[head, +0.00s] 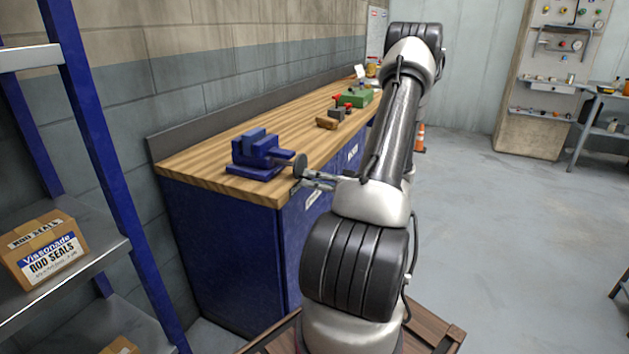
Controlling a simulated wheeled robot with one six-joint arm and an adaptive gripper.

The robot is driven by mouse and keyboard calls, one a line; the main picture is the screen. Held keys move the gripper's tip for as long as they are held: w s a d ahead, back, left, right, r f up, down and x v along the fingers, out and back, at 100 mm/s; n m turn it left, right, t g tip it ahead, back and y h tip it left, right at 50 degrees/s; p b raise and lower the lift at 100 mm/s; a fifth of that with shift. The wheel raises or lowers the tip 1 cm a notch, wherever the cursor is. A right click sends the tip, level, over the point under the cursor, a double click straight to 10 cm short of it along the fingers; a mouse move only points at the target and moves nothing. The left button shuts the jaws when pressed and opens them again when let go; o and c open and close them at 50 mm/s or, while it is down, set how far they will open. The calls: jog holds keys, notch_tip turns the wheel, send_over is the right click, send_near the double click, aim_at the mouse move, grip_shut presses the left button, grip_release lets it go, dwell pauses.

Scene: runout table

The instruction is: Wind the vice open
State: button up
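The blue vice (257,155) sits on the near end of the wooden workbench top. Its spindle sticks out to the right, ending in a dark round handle (300,164) by the bench's front edge. My gripper (298,183) reaches in from the right, with its fingertips just below and beside the handle. I cannot tell whether the fingers touch or hold it, or how wide they are apart. My arm crosses the right part of the bench and hides some of it.
On the bench (215,153), a wooden block (327,123) and a green item (357,98) lie farther back. A blue shelf rack (95,145) with a cardboard box (45,250) stands at the left. An orange cone (420,137) is beyond my arm. The floor at right is open.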

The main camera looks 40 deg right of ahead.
jog(key=m, duration=2.5)
jog(key=shift+c, duration=0.2)
grip_shut()
jog(key=n, duration=0.3)
jog(key=shift+w+d+f, duration=0.15)
jog(key=shift+d+f, duration=0.1)
jog(key=shift+d, duration=0.1)
jog(key=shift+n, duration=0.3)
